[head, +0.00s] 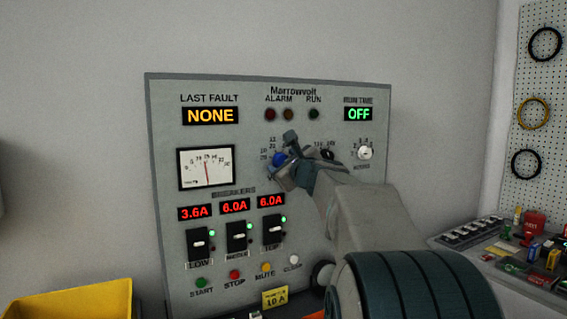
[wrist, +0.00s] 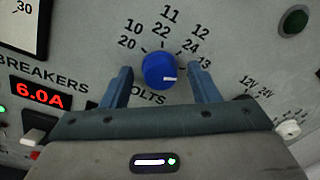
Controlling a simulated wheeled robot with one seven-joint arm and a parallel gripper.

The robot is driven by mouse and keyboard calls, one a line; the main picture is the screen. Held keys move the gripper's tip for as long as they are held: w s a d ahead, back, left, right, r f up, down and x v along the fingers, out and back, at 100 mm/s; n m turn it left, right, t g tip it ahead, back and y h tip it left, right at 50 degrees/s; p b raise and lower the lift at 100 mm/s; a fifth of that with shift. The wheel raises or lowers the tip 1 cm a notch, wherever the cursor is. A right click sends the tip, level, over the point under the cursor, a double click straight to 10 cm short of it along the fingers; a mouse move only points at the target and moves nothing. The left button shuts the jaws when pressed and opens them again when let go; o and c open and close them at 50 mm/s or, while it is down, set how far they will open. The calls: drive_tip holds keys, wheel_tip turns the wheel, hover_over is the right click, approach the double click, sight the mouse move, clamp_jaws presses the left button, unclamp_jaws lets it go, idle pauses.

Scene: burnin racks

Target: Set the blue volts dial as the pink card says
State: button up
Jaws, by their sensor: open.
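The blue volts dial (wrist: 158,68) is on the grey panel, ringed by numbers from 10 and 20 at left to 13 at right in the wrist view. Its white mark is on its lower right, pointing right, slightly below the 13. In the head view the dial (head: 279,158) is partly hidden by my gripper (head: 282,154). In the wrist view my gripper (wrist: 160,74) is open, with one finger on each side of the dial. I cannot tell whether either finger touches it. I see no pink card in these frames.
A white selector knob (head: 364,153) is right of the dial. Breaker switches (head: 236,237) and push buttons (head: 234,275) are below. A yellow card (head: 275,297) reading 10 A is at the panel's foot. A yellow bin (head: 70,303) stands lower left; a cluttered bench (head: 480,262) is at right.

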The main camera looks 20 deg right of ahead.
drive_tip(key=c, duration=1)
drive_tip(key=shift+f+b, duration=0.1)
drive_tip(key=shift+b, duration=0.25)
drive_tip(key=shift+f+n+t+b, duration=0.15)
drive_tip(key=shift+n+t+b, duration=0.15)
drive_tip(key=shift+n+b, duration=4.4)
